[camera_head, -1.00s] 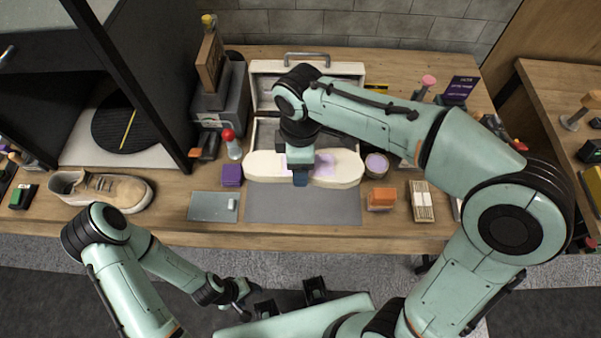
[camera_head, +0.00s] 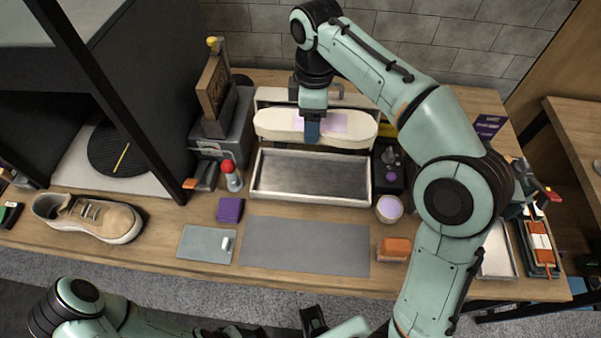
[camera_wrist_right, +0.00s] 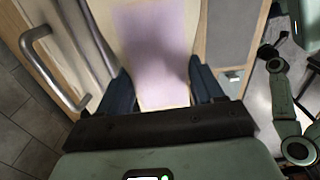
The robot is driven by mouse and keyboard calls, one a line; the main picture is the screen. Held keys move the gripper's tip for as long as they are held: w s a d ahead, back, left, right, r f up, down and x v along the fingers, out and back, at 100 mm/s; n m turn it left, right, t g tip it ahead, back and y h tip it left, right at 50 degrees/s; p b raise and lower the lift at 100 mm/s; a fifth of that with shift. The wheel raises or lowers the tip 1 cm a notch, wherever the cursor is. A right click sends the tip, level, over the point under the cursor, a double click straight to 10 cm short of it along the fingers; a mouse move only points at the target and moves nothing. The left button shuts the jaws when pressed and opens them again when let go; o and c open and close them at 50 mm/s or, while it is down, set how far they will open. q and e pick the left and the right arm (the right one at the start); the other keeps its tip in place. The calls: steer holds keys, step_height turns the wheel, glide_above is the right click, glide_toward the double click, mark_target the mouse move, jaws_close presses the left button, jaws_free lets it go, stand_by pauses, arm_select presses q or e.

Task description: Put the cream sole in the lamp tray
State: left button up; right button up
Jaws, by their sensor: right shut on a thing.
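The cream sole (camera_head: 358,123) has a pale purple patch in its middle. My right gripper (camera_head: 312,132) is shut on it across that patch and holds it above the back of the lamp tray. In the right wrist view the sole (camera_wrist_right: 157,50) lies between the two dark fingers of the gripper (camera_wrist_right: 165,92). The lamp tray appears to be the open pale wooden box with a grey floor (camera_head: 315,178) and a raised lid behind. My left arm shows at the lower left; its gripper's fingers are not clear.
A beige sneaker (camera_head: 88,218) lies at the left. A red-capped bottle (camera_head: 232,176) and a purple block (camera_head: 230,210) stand left of the tray. A grey mat (camera_head: 305,246) in front is clear.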

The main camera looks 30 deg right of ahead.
steer(key=b, duration=0.4)
glide_above(310, 179)
step_height(310, 179, down, 15)
steer(key=shift+r, duration=0.1)
steer(key=shift+f, duration=2.45)
steer(key=shift+f+b, duration=0.2)
steer(key=shift+b, duration=0.1)
steer(key=o, duration=1.1)
steer(key=shift+o, duration=0.2)
steer(key=shift+r, duration=0.2)
step_height(310, 179, up, 12)
steer(key=p, duration=0.2)
steer(key=shift+p, duration=0.3)
